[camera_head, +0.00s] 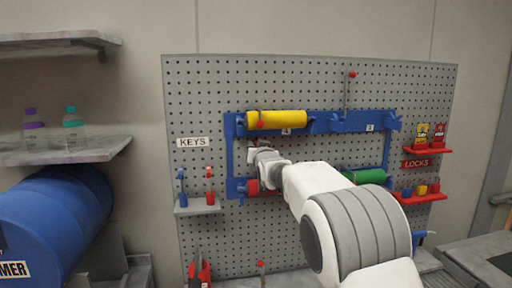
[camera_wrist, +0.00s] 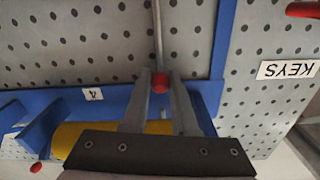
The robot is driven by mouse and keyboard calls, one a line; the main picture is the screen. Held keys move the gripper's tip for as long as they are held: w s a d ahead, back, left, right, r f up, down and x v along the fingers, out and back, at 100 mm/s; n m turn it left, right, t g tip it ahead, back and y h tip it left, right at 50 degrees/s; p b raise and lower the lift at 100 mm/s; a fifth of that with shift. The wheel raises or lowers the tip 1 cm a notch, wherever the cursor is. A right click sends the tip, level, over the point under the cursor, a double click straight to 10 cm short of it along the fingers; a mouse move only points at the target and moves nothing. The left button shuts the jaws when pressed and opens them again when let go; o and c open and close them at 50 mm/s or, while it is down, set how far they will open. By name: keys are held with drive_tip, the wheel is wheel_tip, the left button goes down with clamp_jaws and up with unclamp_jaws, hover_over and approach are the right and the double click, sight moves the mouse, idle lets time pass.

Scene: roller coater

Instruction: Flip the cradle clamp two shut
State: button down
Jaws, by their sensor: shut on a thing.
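My gripper (camera_wrist: 160,92) has its two grey fingers closed around a red ball knob (camera_wrist: 160,83). A thin grey rod runs from the knob toward the top of the wrist view. I take this to be a clamp lever; which numbered clamp it is cannot be told. In the head view my gripper (camera_head: 254,154) is at the left part of the blue frame (camera_head: 232,150), just below the yellow roller (camera_head: 277,118). The yellow roller also shows behind the fingers in the wrist view (camera_wrist: 65,138). Another rod with a red knob (camera_head: 352,74) stands upright above the right cradle.
A label "4" (camera_head: 286,131) and a label "3" (camera_head: 370,127) are on the frame. A green roller (camera_head: 364,176) sits lower right, partly behind my arm. A keys shelf (camera_head: 197,207) is at left and red lock shelves (camera_head: 427,150) at right.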

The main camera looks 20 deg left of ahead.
drive_tip(key=shift+f+b, duration=0.25)
drive_tip(key=shift+b, duration=0.35)
